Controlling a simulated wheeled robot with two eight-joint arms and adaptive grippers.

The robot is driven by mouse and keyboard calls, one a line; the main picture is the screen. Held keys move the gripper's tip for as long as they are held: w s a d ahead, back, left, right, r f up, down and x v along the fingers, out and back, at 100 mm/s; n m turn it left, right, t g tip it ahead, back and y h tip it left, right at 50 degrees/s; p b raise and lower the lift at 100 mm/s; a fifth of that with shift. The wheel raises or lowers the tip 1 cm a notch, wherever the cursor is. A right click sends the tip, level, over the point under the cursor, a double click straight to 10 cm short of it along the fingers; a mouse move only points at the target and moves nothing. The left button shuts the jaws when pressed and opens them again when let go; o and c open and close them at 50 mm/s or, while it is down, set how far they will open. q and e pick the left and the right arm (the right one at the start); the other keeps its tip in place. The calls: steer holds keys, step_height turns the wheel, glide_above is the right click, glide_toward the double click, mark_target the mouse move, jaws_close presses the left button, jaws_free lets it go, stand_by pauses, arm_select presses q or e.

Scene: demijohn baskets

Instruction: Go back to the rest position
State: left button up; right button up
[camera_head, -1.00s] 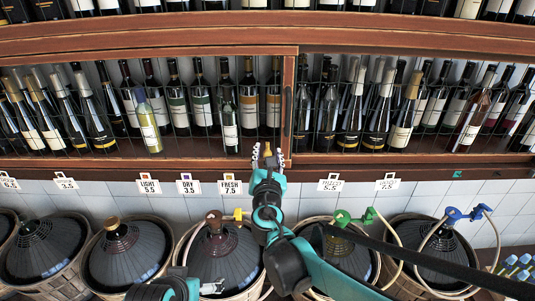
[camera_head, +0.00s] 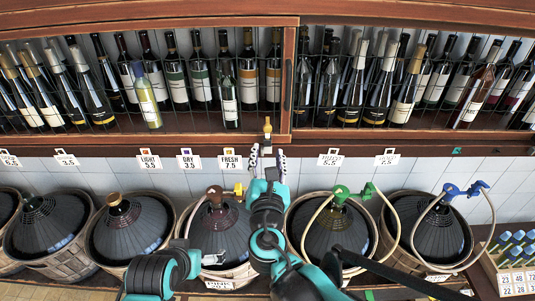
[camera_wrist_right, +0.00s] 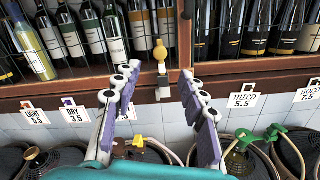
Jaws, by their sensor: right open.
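My right gripper (camera_head: 267,158) is open and empty in front of the lower shelf's front edge. In the right wrist view its two spread fingers (camera_wrist_right: 157,105) have clear space between them. A small stopper-like piece with a round tan knob (camera_head: 267,126) stands at the shelf edge, just beyond the fingertips. It also shows in the right wrist view (camera_wrist_right: 160,53), apart from both fingers. My left arm shows at the bottom of the head view, low in front of the baskets. Its fingers cannot be made out clearly.
The wooden shelf (camera_head: 200,146) holds rows of bottles behind wire. Below it stand several wicker-basket demijohns, including one at left (camera_head: 130,233), some with hoses and coloured taps (camera_head: 340,194). A crate of blue-capped bottles (camera_head: 515,284) is at lower right.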

steer(key=s+d+f+m+g+h+b, duration=0.25)
steer(key=d+f+m+b, duration=0.65)
steer(key=f, duration=0.5)
steer(key=s+d+f+m+g+h+b, duration=0.1)
steer(key=s+d+f+m+g+b, duration=0.25)
steer(key=d+f+m+b, duration=0.7)
steer(key=s+f+m+g+y+b, duration=0.1)
steer(key=s+f+m+b, duration=0.2)
steer(key=f, duration=0.5)
steer(key=s+a+f+m+g+y+b, duration=0.1)
steer(key=s+f+m+b, duration=0.3)
steer(key=f, duration=0.4)
steer(key=s+f+m+g+y+b, duration=0.1)
steer(key=s+f+m+g+b, duration=0.2)
steer(key=f+m+b, duration=0.2)
step_height(320, 180, down, 4)
steer(key=shift+s+a+r+m, duration=0.2)
steer(key=shift+a+r+m, duration=0.05)
steer(key=shift+a+m, duration=0.2)
steer(key=shift+y, duration=0.25)
